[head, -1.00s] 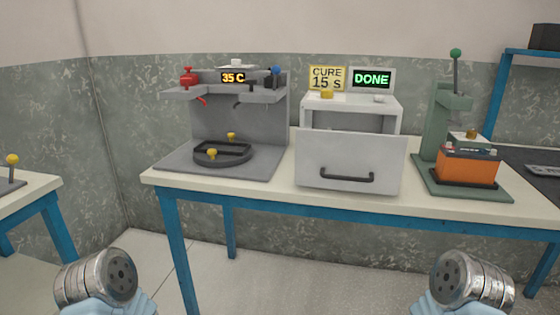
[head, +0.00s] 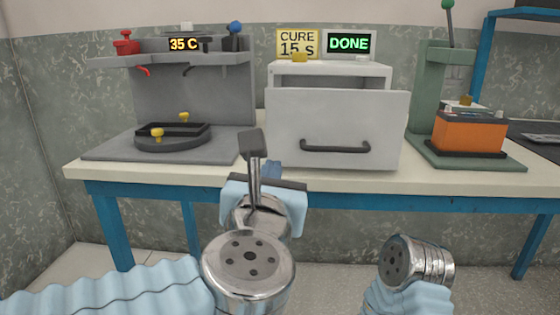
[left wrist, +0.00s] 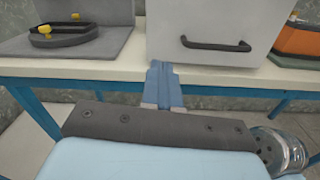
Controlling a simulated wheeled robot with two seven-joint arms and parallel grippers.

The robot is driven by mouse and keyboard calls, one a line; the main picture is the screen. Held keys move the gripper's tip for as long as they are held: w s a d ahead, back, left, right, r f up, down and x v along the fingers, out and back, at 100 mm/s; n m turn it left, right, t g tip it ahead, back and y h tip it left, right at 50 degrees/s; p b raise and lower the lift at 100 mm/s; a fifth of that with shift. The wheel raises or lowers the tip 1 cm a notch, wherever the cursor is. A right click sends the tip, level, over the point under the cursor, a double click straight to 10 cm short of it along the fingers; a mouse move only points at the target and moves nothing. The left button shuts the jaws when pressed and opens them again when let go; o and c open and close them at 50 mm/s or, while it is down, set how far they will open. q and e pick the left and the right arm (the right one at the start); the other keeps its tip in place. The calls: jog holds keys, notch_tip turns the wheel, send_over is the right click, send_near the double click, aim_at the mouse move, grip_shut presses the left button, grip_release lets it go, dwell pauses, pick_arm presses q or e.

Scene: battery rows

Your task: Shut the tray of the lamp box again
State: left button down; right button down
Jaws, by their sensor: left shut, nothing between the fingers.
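The lamp box (head: 330,70) is a white housing on the bench. Its tray (head: 300,115) stands pulled out towards me, with a wide pale front panel and a dark bar handle (head: 335,147). The tray front (left wrist: 170,40) and handle (left wrist: 215,45) also show in the left wrist view. My left gripper (head: 273,168) is shut and empty, near the bench's front edge and the tray front's lower left corner. Its blue fingertips (left wrist: 160,68) appear just below the panel in the left wrist view; contact cannot be told. Only my right arm shows; its gripper is out of view.
A green lever press (head: 428,100) with an orange battery (head: 468,133) stands to the right. A yellow CURE 15 S sign (head: 298,44) and a DONE display (head: 349,43) top the box.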

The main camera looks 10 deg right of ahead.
pick_arm(q)
jog(key=s+r+n, duration=0.1)
jog(key=s, duration=0.1)
jog(key=p, duration=0.2)
send_near(282, 132)
jog(key=x, duration=0.7)
pick_arm(e)
jog(key=shift+d+r, duration=0.15)
jog(key=shift+r, duration=0.35)
